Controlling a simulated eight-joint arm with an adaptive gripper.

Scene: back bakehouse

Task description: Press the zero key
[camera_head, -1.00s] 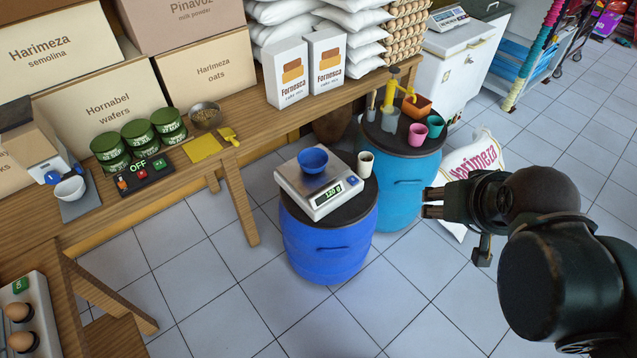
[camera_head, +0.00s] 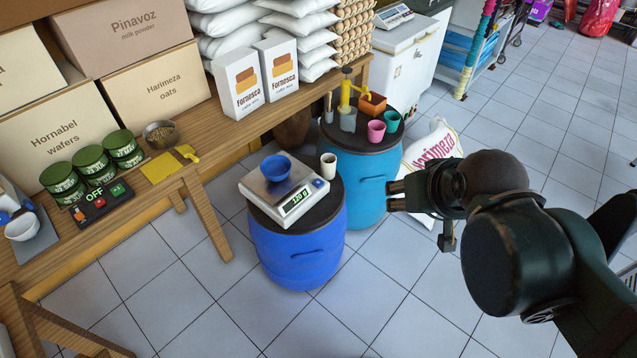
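A white kitchen scale (camera_head: 259,187) stands on the dark lid of a blue barrel (camera_head: 296,254). A small blue bowl (camera_head: 276,168) sits on its plate. The scale's display (camera_head: 297,201) reads 120 g. A small blue key (camera_head: 318,183) is on its front panel, right of the display; its marking is too small to read. My gripper (camera_head: 392,196) is to the right of the scale and apart from it, pointing left. Its two fingers show close together, and I cannot tell whether they are open or shut. It holds nothing that I can see.
A cream cup (camera_head: 328,166) stands beside the scale's back right corner. Behind, a lighter blue barrel (camera_head: 371,185) carries a pink cup (camera_head: 376,131), a teal cup (camera_head: 390,121) and a yellow pump. The wooden table (camera_head: 207,215) is at left. Tiled floor lies open in front.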

